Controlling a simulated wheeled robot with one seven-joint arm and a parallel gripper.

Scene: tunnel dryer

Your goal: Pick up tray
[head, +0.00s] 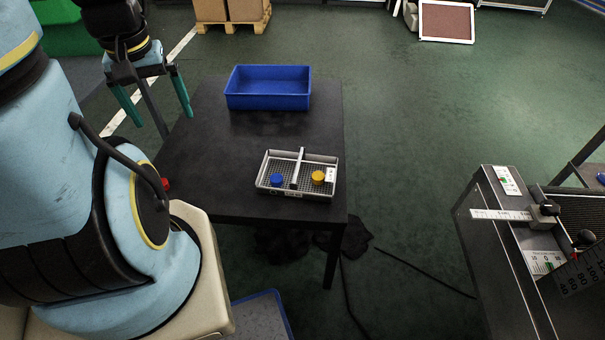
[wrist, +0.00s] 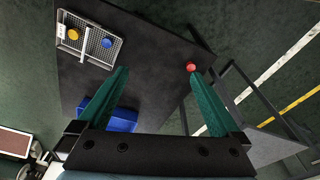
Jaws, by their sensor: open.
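The tray (head: 266,185) is a shallow grey metal mesh tray with a raised bar across its middle. It lies on the black table (head: 235,143) near its front right edge. A blue round piece (head: 277,180) sits in its left half and a yellow one (head: 318,177) in its right half. My gripper (head: 156,113), with green fingers, is open and empty above the table's left side, apart from the tray. In the wrist view the tray (wrist: 92,56) is at the upper left, beyond the spread fingers (wrist: 160,85).
A blue bin (head: 268,102) stands on the table behind the tray. A red button-like object (wrist: 191,67) is at the table's edge. A dark machine bench (head: 490,215) stands at the right. Open green floor lies between table and bench.

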